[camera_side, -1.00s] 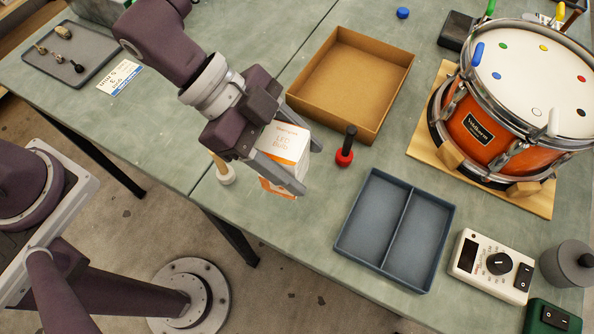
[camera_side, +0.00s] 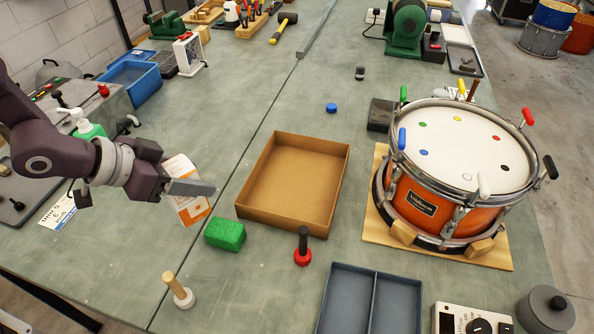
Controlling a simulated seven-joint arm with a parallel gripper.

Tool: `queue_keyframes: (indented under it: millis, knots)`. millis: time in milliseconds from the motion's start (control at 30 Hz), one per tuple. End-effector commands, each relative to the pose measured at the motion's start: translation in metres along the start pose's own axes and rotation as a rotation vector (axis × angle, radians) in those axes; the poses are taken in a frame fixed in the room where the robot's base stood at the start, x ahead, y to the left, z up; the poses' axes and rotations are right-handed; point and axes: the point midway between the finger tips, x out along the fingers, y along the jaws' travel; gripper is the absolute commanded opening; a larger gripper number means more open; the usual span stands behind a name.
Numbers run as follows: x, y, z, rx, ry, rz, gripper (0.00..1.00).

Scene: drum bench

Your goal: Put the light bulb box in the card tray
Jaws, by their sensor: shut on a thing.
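The light bulb box (camera_side: 187,208), white with an orange lower part, is in my gripper (camera_side: 192,186). The gripper is shut on it, with one finger showing across the box's near side. The box is tilted and looks held above the bench, left of the card tray and apart from it. The card tray (camera_side: 294,184) is a shallow brown open box, and its inside is empty. Part of the box is hidden by the finger and gripper body.
A green block (camera_side: 225,234) lies between the box and the tray. A wooden peg on a white base (camera_side: 180,292) and a red-black handled tool (camera_side: 303,250) stand nearer. A blue-grey divided tray (camera_side: 368,300) is at the front. The drum (camera_side: 460,165) stands right.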

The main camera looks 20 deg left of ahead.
Motion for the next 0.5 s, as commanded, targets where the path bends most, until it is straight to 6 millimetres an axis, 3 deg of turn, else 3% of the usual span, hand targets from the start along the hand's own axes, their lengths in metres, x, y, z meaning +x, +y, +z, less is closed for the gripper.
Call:
queue_keyframes:
  millis: [200, 500]
  knots:
    - [-0.009, -0.059, 0.004, -0.143, 0.0, -0.144, 0.16]
    - [-0.012, -0.112, 0.003, -0.259, 0.0, -0.259, 0.16]
